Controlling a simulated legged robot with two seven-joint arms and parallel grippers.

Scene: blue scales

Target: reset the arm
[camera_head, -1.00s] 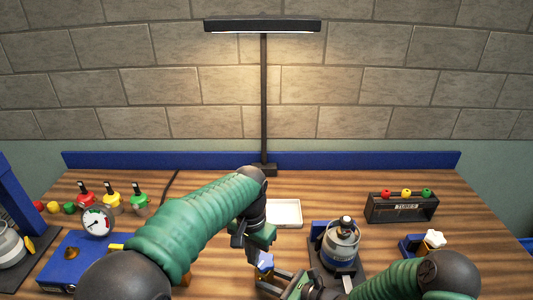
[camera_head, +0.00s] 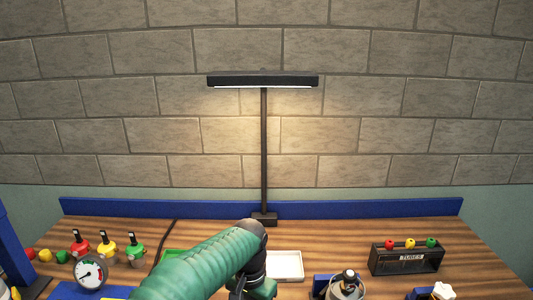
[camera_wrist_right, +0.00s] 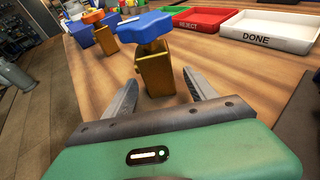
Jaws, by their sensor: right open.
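In the right wrist view my right gripper (camera_wrist_right: 160,82) is open, its two fingers spread. A brass valve block (camera_wrist_right: 155,72) with a blue knob (camera_wrist_right: 146,26) stands upright on the wooden table just beyond and between the fingertips; I cannot tell whether a finger touches it. In the head view my left arm reaches in from the lower left, and its gripper (camera_head: 252,291) is only partly visible at the bottom edge, so its jaws are hidden. My right arm is out of the head view.
A white DONE tray (camera_wrist_right: 267,43), red REJECT tray (camera_wrist_right: 203,27) and green tray (camera_wrist_right: 170,10) lie beyond the valve. The lamp (camera_head: 264,150), gauge (camera_head: 90,273), TUBES rack (camera_head: 405,260) and a canister (camera_head: 346,287) stand on the table (camera_head: 340,235).

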